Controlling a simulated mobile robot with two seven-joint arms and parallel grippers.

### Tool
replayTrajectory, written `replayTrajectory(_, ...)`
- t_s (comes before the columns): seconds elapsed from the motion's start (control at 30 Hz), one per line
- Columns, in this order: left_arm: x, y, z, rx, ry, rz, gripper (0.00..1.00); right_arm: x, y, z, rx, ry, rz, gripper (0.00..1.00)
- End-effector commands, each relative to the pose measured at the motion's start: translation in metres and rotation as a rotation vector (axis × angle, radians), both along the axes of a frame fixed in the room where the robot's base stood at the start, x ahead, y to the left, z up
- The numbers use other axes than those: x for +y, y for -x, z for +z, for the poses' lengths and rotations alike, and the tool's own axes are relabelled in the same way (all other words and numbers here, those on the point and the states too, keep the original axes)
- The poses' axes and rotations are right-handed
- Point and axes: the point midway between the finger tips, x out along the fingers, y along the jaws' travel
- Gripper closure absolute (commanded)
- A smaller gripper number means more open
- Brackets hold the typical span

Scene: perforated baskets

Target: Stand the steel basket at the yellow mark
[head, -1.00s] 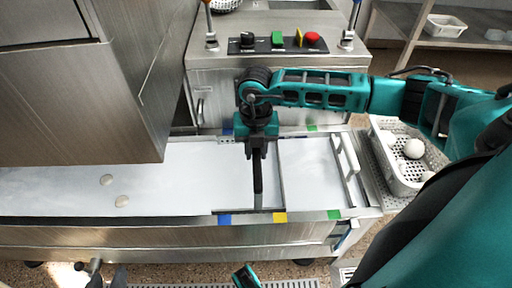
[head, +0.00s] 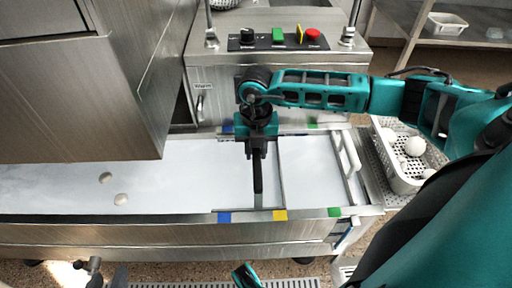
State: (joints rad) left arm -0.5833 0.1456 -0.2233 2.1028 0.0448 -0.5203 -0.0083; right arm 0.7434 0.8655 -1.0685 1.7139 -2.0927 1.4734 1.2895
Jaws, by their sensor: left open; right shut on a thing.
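My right gripper (head: 258,155) points down over the white belt, at the end of the arm from the right. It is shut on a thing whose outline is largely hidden.
A blue mark (head: 224,217) and a green mark (head: 334,212) flank the yellow one. Two pale pieces (head: 121,199) lie on the belt (head: 60,190). A steel housing (head: 80,100) overhangs its left part.

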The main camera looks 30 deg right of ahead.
Motion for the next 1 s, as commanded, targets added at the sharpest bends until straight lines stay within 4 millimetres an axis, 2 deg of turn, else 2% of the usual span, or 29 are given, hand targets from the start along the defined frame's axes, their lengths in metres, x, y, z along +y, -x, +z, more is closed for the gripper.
replayTrajectory(0.27, 0.000, 0.000, -0.001, 0.001, -0.001, 0.001, 0.57, 0.000, -0.001, 0.000, -0.003, -0.001, 0.000, 1.00)
replayTrajectory(0.3, 0.000, 0.000, -0.001, 0.001, -0.001, 0.001, 0.57, 0.000, -0.001, 0.000, -0.003, -0.001, 0.000, 0.71)
replayTrajectory(0.6, 0.001, 0.000, -0.001, 0.001, -0.001, 0.001, 0.57, 0.000, 0.000, -0.001, -0.001, 0.000, 0.000, 0.43)
replayTrajectory(0.93, 0.000, 0.001, -0.002, 0.008, -0.002, -0.001, 0.57, 0.000, 0.000, -0.002, 0.001, 0.000, 0.000, 0.43)
replayTrajectory(1.0, 0.000, 0.001, 0.004, 0.011, 0.000, -0.002, 0.57, 0.000, 0.000, 0.010, -0.001, 0.001, 0.000, 0.43)
